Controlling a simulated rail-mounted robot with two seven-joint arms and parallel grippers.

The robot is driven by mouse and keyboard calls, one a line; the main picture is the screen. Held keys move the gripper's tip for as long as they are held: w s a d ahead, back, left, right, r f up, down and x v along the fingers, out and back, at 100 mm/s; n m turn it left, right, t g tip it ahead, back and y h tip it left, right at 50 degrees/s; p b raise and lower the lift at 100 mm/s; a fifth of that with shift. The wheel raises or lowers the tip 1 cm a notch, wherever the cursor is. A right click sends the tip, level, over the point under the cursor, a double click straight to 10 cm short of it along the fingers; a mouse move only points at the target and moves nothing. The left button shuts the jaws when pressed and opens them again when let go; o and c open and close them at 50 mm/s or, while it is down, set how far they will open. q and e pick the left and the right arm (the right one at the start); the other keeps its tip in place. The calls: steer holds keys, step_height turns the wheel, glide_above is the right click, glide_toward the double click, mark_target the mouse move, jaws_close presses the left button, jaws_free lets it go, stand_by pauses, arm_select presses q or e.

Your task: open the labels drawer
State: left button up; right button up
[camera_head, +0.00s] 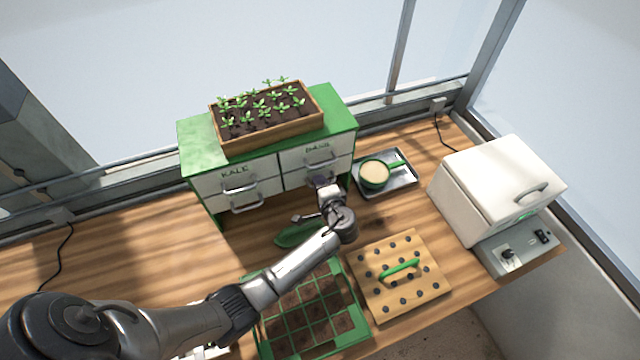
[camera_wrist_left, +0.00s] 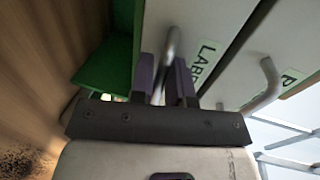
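The labels drawer, marked "LAB..." in the left wrist view (camera_wrist_left: 200,30), is the lower right drawer of a green and white cabinet (camera_head: 190,145). Its front looks flush with the cabinet, but my gripper hides most of it in the head view. Its metal bar handle (camera_wrist_left: 171,45) runs between the two dark purple fingers of my left gripper (camera_wrist_left: 165,80). A narrow gap shows on one side of the bar, so the fingers straddle it without visibly clamping. The left gripper also shows in the head view (camera_head: 320,182). My right gripper is out of view.
A seedling tray (camera_head: 228,147) stands on the cabinet. A metal tray (camera_head: 405,181) with a green cup (camera_head: 374,173) lies to its right. A dibble board (camera_head: 425,290), a green cell tray (camera_head: 351,336) and a white machine (camera_head: 485,195) are nearby.

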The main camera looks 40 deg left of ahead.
arm_select(q)
jaws_close()
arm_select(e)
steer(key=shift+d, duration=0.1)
